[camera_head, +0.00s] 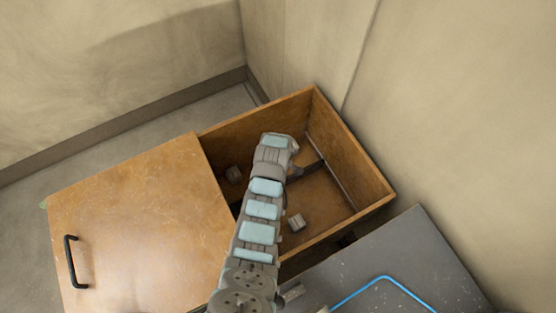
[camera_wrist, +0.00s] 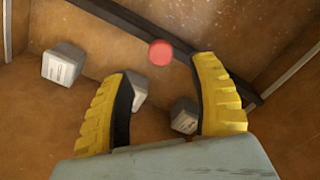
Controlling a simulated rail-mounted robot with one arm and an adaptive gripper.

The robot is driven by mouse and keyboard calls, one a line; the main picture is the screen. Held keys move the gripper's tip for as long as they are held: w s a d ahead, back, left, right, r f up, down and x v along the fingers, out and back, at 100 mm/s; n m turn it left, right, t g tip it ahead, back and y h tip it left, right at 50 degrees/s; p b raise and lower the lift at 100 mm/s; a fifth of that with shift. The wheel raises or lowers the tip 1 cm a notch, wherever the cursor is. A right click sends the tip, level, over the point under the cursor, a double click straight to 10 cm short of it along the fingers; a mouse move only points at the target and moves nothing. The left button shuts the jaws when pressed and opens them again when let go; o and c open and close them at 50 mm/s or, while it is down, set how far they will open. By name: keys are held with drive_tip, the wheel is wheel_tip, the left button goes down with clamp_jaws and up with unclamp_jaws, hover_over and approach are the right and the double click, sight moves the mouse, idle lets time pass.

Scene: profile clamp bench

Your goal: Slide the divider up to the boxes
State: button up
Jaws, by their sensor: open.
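The divider is a dark bar (camera_wrist: 118,22) running diagonally across the wooden box floor in the wrist view; a piece of it (camera_head: 306,171) shows beside my arm in the head view. A red disc (camera_wrist: 160,52) shows by the bar; I cannot tell whether it is fixed to it. Small grey boxes lie on the near side of the bar: one at left (camera_wrist: 64,64), one partly behind a finger (camera_wrist: 139,92), one at right (camera_wrist: 184,116). My gripper (camera_wrist: 163,72) is open, its yellow fingers apart with nothing between their tips. My arm hides it in the head view.
The wooden box (camera_head: 362,172) has raised walls and a grey rail (camera_head: 330,172) inside. A wooden panel (camera_head: 140,225) with a black handle (camera_head: 73,262) covers the left. A grey surface (camera_head: 425,255) lies right.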

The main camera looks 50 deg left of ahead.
drive_tip(key=shift+f+b, duration=0.6)
drive_tip(key=shift+f, duration=2.55)
